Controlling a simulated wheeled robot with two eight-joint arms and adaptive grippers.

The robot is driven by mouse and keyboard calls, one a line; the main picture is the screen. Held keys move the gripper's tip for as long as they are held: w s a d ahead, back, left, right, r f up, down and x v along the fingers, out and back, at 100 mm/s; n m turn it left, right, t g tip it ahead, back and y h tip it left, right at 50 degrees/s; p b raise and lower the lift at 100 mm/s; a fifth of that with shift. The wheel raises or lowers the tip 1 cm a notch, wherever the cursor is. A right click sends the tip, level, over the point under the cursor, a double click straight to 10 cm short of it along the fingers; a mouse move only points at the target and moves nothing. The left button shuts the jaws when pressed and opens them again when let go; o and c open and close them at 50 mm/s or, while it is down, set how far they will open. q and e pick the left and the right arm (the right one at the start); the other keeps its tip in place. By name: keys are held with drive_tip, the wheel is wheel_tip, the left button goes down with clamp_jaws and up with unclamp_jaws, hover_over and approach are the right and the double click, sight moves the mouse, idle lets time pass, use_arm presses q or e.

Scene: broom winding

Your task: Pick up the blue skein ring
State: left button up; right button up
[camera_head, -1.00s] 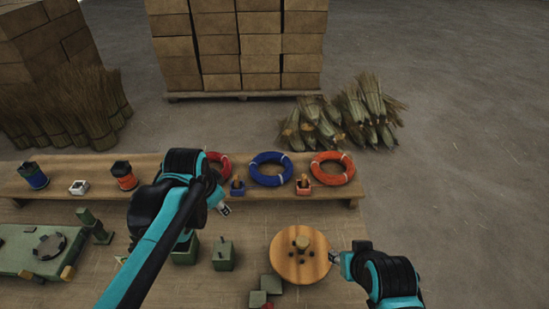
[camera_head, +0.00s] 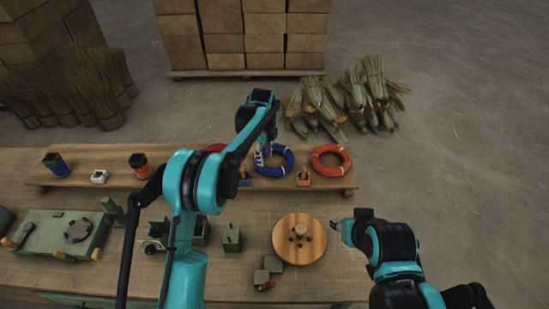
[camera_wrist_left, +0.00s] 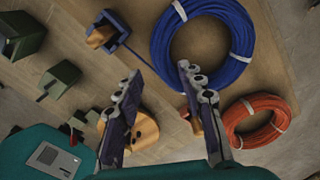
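The blue skein ring (camera_head: 291,160) lies flat on the shelf board at the back of the bench, partly hidden by my left gripper (camera_head: 262,155). In the left wrist view, the blue skein ring (camera_wrist_left: 246,32) lies beyond the fingertips with pale ties around it. My left gripper (camera_wrist_left: 158,72) is open there, with nothing between its fingers. Whether it touches the ring cannot be told. My right gripper (camera_head: 338,229) is beside the round wooden disc; its finger opening is too small to read.
An orange ring (camera_head: 344,153) lies right of the blue one; a red ring (camera_head: 214,148) is partly hidden on its left. A small blue holder (camera_wrist_left: 109,32) stands near the blue ring. The wooden disc (camera_head: 290,250) lies on the bench in front.

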use_arm(q)
drive_tip(key=f, duration=0.2)
drive_tip(key=f+b, duration=0.1)
drive_tip(key=f, duration=0.4)
drive_tip(key=shift+w+d, duration=0.1)
drive_tip(key=shift+w, duration=0.15)
drive_tip(key=shift+r, duration=0.1)
clamp_jaws()
